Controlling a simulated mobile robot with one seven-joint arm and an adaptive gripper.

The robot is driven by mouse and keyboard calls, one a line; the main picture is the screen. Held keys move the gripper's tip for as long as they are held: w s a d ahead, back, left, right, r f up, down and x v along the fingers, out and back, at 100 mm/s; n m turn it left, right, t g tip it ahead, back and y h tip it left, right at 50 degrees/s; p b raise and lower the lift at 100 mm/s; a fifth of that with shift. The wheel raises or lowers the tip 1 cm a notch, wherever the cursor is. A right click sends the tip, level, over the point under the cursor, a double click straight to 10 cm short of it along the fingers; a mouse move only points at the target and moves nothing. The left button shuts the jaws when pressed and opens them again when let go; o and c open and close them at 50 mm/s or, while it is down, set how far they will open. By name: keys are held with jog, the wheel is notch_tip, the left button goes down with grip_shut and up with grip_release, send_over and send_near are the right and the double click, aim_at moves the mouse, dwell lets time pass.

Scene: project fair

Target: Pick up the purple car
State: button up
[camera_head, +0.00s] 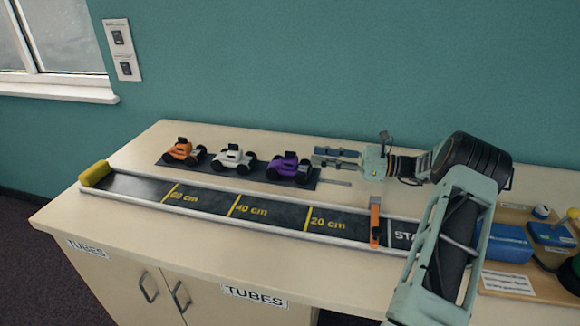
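The purple car (289,166) with black wheels stands at the right end of a dark mat (315,182) on the counter. My gripper (318,158) reaches in from the right, with its fingers pointing left towards the car. The two fingers are spread apart with a gap between them, and no object shows in the gap. The fingertips are close to the car's right side; I cannot tell whether they touch it.
A white car (232,158) and an orange car (183,151) stand left on the mat. In front runs a marked track (270,212) with a yellow end block (94,173) and an orange gate (375,222). Blue boxes (508,243) stand at right.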

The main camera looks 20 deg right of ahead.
aim_at(290, 152)
jog(key=x, duration=0.4)
jog(key=shift+a, duration=0.1)
jog(key=shift+f+x, duration=0.15)
jog(key=shift+x, duration=1.2)
jog(key=shift+f+x, duration=0.15)
jog(key=shift+x, duration=1.2)
jog(key=shift+w, duration=0.2)
grip_shut()
